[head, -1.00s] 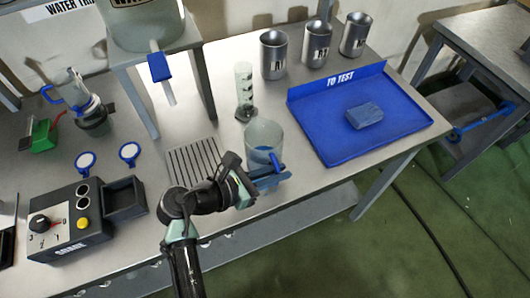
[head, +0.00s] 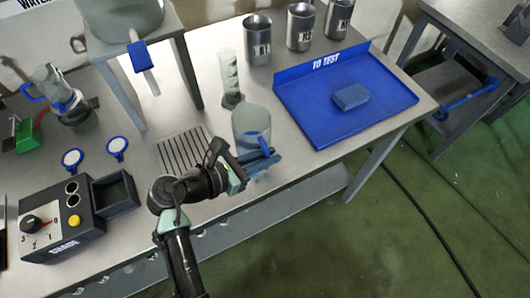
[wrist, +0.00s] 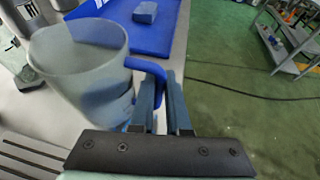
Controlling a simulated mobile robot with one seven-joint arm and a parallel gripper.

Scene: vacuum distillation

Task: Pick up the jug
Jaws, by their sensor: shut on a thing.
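The jug (head: 252,128) is a clear, greyish vessel with a blue handle, near the front edge of the metal bench in the head view. In the wrist view the jug (wrist: 80,65) fills the left side, and its blue handle (wrist: 148,68) runs between my fingers. My gripper (head: 258,163) is shut on the handle, and its blue fingers also show in the wrist view (wrist: 164,105). The jug looks upright or slightly tilted. I cannot tell whether its base touches the bench.
A blue "TO TEST" tray (head: 310,125) with a blue block (head: 350,97) lies to the right. A graduated cylinder (head: 230,80) stands behind the jug. Metal cups (head: 257,40) line the back. A slotted drain (head: 180,152) and black control box (head: 62,222) are to the left.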

